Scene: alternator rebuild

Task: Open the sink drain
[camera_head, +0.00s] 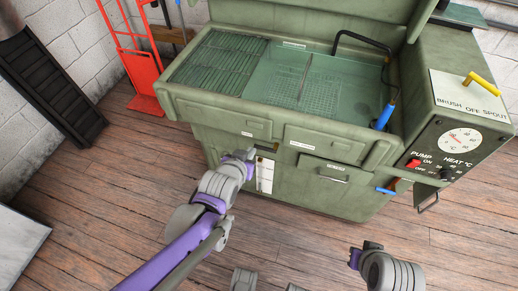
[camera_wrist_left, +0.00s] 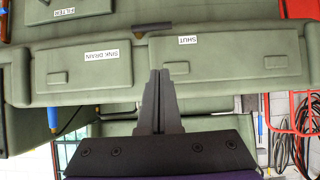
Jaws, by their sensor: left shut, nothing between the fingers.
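The green wash sink (camera_head: 310,75) stands against the wall, with a clear-looking basin at its right. A "SINK DRAIN" label (camera_wrist_left: 105,55) and a "SHUT" label (camera_wrist_left: 187,40) show upside down in the left wrist view, either side of a dark slot-like piece (camera_wrist_left: 152,25). My left gripper (camera_head: 245,154) is at the sink's front, near the gap between the front panels. Its fingers (camera_wrist_left: 160,75) are shut and empty, apart from the dark piece in the picture. The drain handle's position is unclear. Part of my right arm shows low right; its gripper's jaws (camera_head: 372,246) cannot be made out.
A control box (camera_head: 462,140) with a dial and a yellow lever (camera_head: 482,83) sits right. A red hand truck (camera_head: 147,103) stands at left.

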